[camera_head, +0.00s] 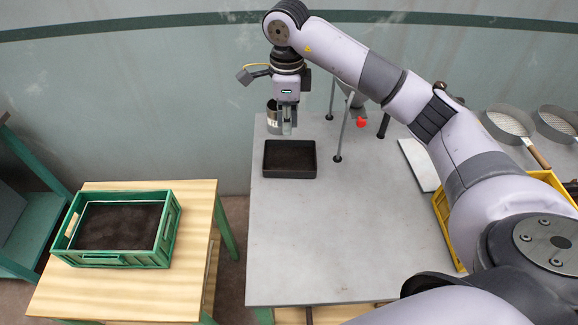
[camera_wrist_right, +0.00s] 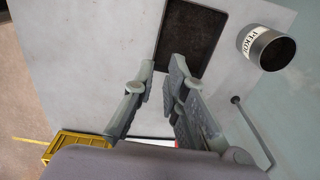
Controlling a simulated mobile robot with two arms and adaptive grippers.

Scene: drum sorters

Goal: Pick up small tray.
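The small tray (camera_head: 290,176) is black and shallow, with a dark inside. It lies flat near the back left of the grey table, and it also shows at the top of the right wrist view (camera_wrist_right: 160,42). My right gripper (camera_head: 287,132) points down just behind and above the tray, apart from it. In the right wrist view the fingers (camera_wrist_right: 158,88) are spread with nothing between them, so it is open and empty. My left gripper is not in view.
A grey labelled can (camera_head: 272,118) stands behind the tray, close to my right gripper. A funnel stand (camera_head: 343,125) rises to the right. A green crate (camera_head: 118,258) of dark soil sits on a wooden table. A yellow crate (camera_head: 441,212) is at right. The grey table's (camera_head: 340,240) middle is clear.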

